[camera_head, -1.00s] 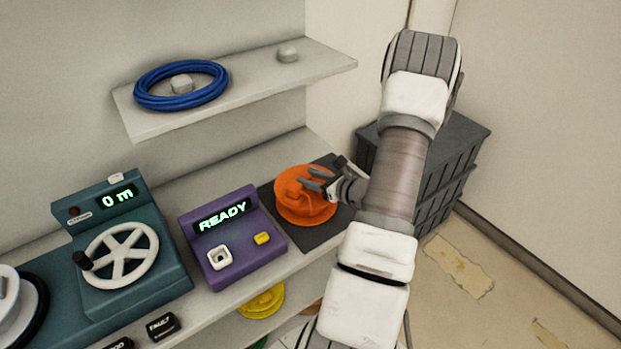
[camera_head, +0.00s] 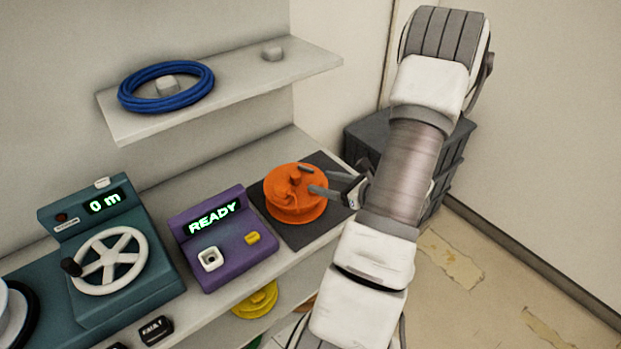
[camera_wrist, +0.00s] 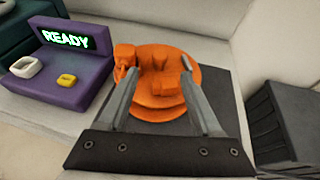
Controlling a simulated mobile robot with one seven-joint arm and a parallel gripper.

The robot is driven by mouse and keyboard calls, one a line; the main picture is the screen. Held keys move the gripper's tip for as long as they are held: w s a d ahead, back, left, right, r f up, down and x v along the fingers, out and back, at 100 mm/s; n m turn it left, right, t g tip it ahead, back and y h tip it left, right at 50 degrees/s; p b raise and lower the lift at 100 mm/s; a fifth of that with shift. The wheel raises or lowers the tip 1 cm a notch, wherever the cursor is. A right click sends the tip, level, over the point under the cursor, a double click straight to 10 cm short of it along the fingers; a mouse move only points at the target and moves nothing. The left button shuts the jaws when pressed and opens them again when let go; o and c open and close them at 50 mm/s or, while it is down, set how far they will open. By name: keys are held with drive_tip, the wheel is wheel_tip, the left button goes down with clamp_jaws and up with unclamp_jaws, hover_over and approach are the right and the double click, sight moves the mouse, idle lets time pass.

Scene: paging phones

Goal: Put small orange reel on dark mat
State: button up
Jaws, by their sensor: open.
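The small orange reel (camera_head: 296,194) lies flat on the dark mat (camera_head: 318,231) at the right end of the bench. The reel also shows in the wrist view (camera_wrist: 160,62), with the mat (camera_wrist: 222,88) around and under it. My gripper (camera_head: 308,180) is open. In the head view its fingers reach in from the right, over the reel. In the wrist view the fingers stand apart on either side of the reel's hub. I cannot tell whether they touch the reel.
A purple box (camera_head: 222,240) reading READY stands left of the mat. A teal machine (camera_head: 112,250) with a white handwheel is farther left. A shelf above holds a blue cable coil (camera_head: 166,87). Dark crates (camera_head: 365,140) stand right of the bench. A yellow reel (camera_head: 256,300) sits below.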

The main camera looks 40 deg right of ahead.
drive_tip(key=shift+v, duration=1.2)
